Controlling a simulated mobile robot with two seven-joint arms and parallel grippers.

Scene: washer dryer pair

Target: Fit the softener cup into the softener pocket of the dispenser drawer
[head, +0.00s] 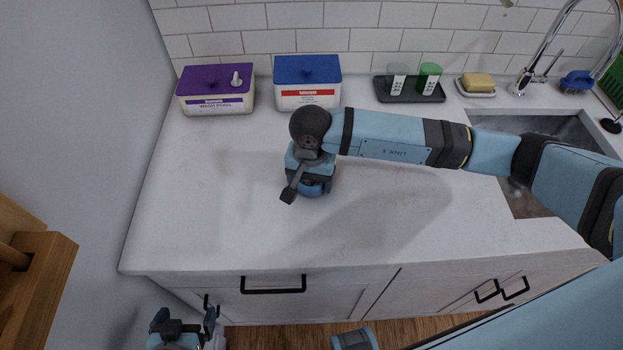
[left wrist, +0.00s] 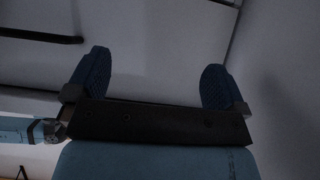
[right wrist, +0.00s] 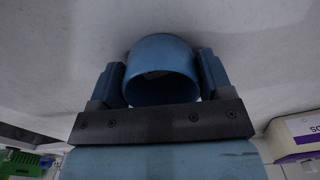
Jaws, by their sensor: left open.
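A blue round cup (right wrist: 160,68), open and hollow toward the camera, sits between the fingers of my right gripper (right wrist: 162,78) in the right wrist view. Both fingers press close against its sides. In the head view my right gripper (head: 311,178) points down over the counter, and a little of the blue cup (head: 318,189) shows below it. I cannot tell whether the cup touches the counter. My left gripper (head: 185,318) is low in front of the counter, left of centre. It is open and empty in the left wrist view (left wrist: 155,85). The dispenser drawer is not in view.
On the counter (head: 220,200) stand a purple-lidded box (head: 216,90), a blue-lidded box (head: 307,83), a dark tray (head: 410,97) with two cups, and a sponge on a dish (head: 477,84). A sink (head: 560,128) is at right. A wall bounds the left.

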